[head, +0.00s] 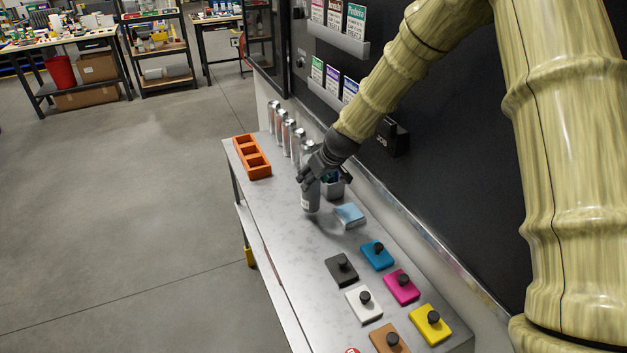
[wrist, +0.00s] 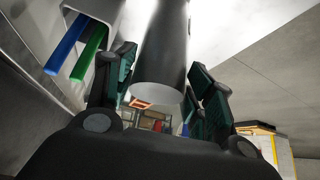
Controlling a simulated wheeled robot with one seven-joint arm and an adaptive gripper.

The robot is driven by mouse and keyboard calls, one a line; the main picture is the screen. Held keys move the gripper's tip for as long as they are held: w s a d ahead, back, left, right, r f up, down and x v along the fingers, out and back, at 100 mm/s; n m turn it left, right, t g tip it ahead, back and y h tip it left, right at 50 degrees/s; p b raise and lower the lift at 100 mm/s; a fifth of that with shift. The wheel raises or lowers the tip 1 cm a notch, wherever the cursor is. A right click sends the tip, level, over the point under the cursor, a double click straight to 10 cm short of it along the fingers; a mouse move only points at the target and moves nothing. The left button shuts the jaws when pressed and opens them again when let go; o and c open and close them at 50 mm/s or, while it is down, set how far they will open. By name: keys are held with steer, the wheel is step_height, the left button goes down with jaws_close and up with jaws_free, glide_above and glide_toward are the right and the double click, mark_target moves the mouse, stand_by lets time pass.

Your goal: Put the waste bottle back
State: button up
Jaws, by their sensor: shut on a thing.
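The waste bottle, a grey cylinder (head: 311,199), is upright at the metal bench, just in front of a grey cup. My gripper (head: 311,178) is shut on its upper part, with the lower body showing below the fingers. In the wrist view the grey cylinder (wrist: 162,65) lies between the two dark finger pads of my gripper (wrist: 160,85). I cannot tell whether its base touches the bench or hangs just above it. The fingers and wrist hide its top in the head view.
Several silver cans (head: 285,131) stand along the bench's back edge. An orange tray (head: 266,174) sits at the far left end. The grey cup (head: 333,191) holds blue and green sticks (wrist: 88,52). A light blue pad (head: 350,214) and several coloured knobbed blocks (head: 402,288) occupy the near bench.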

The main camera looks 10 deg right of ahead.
steer(key=shift+f+p, duration=0.4)
steer(key=shift+f, duration=0.75)
steer(key=o, duration=1.5)
